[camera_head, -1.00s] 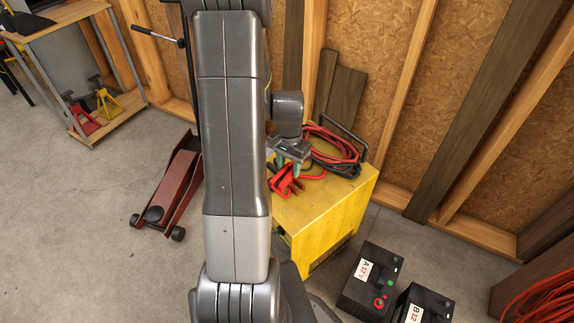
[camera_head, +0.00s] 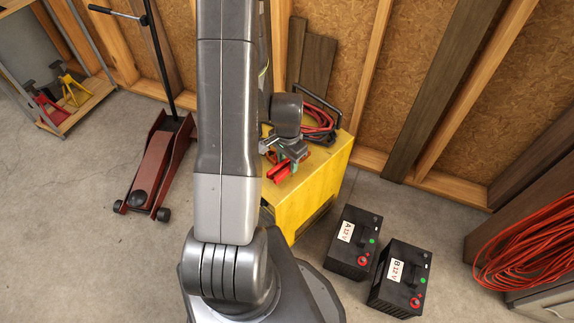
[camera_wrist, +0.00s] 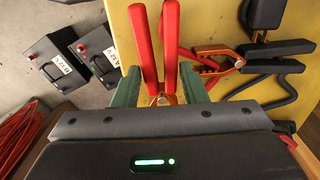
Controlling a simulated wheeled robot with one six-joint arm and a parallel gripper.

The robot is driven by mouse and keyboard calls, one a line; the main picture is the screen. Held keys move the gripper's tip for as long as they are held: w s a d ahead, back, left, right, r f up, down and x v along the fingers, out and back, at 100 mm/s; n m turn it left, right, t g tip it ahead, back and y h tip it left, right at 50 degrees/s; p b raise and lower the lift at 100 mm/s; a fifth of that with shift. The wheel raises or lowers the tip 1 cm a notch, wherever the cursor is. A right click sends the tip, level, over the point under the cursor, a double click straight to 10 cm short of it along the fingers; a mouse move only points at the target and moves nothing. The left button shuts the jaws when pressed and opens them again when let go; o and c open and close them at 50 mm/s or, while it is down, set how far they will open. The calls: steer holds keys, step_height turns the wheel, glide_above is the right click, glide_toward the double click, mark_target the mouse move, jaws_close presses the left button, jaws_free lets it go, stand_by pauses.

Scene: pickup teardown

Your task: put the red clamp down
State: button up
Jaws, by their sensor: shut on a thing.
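The red clamp shows as two long red handles (camera_wrist: 172,45) between the green fingertips of my gripper (camera_wrist: 160,90) in the wrist view. My gripper is shut on it, near its orange pivot. In the head view my gripper (camera_head: 289,158) is over the top of the yellow cabinet (camera_head: 318,188), with the red clamp (camera_head: 280,172) below it. I cannot tell whether the clamp touches the top. The clamp's jaw end is hidden by the gripper.
Another clamp with copper-coloured jaws (camera_wrist: 223,50) and dark cable lie on the cabinet. Coiled red cable (camera_head: 319,124) lies at its back. Two black batteries, A (camera_head: 352,243) and B (camera_head: 400,278), stand on the floor at right. A red floor jack (camera_head: 155,165) stands at left.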

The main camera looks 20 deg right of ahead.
steer(key=shift+f, duration=1.3)
steer(key=shift+f+b, duration=0.3)
steer(key=shift+b, duration=0.1)
steer(key=o, duration=0.8)
steer(key=shift+r, duration=0.1)
steer(key=shift+o, duration=0.2)
step_height(320, 180, up, 12)
steer(key=p, duration=0.2)
steer(key=shift+r, duration=0.25)
